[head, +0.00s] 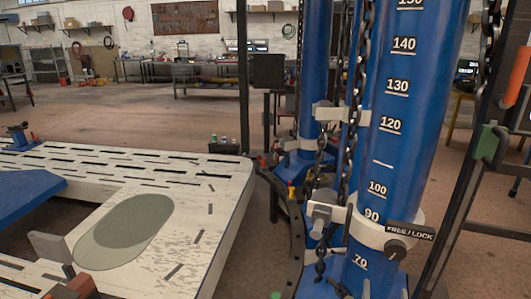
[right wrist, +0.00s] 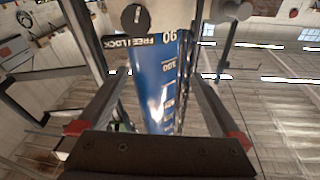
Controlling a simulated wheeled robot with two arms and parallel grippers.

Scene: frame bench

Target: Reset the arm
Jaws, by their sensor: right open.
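My right gripper (right wrist: 158,82) shows in the right wrist view, its two grey fingers spread wide with nothing held between them. Beyond the fingers stands a blue tower (right wrist: 160,100), seen upside down with its FREE/LOCK label (right wrist: 143,40) and dark knob (right wrist: 135,18). No contact with it is evident. In the head view the tower (head: 415,130) stands upright at the right, with a pale collar (head: 370,232), FREE/LOCK label (head: 410,232) and knob (head: 397,250). I cannot clearly make out the right gripper in the head view. My left gripper is not in view.
A pale slotted bench (head: 215,225) fills the lower left, with a blue ramp (head: 30,192) beside it. A second blue column (head: 316,75) and hanging chains (head: 352,130) stand by the tower. A dark slanted frame (head: 455,190) is at the right. Open floor (head: 130,115) lies behind the bench.

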